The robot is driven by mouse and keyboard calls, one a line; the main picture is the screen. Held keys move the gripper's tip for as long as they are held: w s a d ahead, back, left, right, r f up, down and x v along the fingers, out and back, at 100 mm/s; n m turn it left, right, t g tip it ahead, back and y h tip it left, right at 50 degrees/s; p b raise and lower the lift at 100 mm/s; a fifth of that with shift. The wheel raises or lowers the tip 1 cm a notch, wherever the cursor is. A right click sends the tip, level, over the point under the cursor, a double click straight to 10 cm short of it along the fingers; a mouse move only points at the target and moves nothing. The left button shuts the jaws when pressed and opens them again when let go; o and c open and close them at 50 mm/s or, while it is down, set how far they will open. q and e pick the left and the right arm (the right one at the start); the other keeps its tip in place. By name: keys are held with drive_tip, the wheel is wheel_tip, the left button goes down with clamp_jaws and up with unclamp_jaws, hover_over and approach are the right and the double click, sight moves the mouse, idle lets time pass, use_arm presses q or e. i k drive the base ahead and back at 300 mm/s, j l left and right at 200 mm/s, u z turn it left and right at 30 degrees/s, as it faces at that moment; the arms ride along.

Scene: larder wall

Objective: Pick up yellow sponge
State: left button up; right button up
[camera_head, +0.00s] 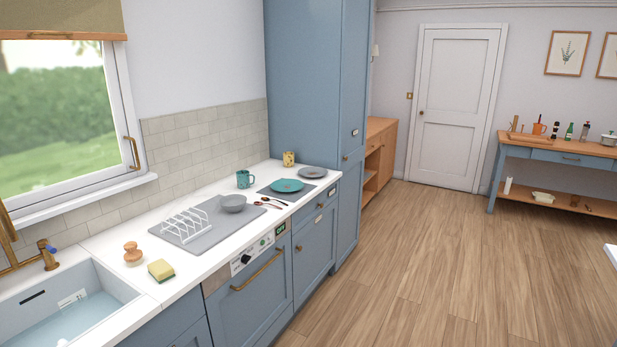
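The yellow sponge (161,268) lies flat on the white counter, to the right of the sink, near the counter's front edge. It has a dark green underside. Nothing lies on top of it. Neither of my grippers shows in the head view.
A wooden-handled brush (132,253) stands just behind the sponge. A grey mat (193,238) with a white dish rack (186,223) and a grey bowl (233,203) lies to the right. The sink (115,285) is at left. The wooden floor (420,270) is clear.

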sight(159, 269)
drive_tip(key=u, duration=1.4)
drive_tip(key=i+l+u, duration=0.1)
drive_tip(key=u, duration=0.25)
drive_tip(key=l+u, duration=0.4)
drive_tip(key=i+l+u, duration=0.1)
drive_tip(key=u, duration=0.25)
drive_tip(key=l+u, duration=0.4)
drive_tip(key=l, duration=0.75)
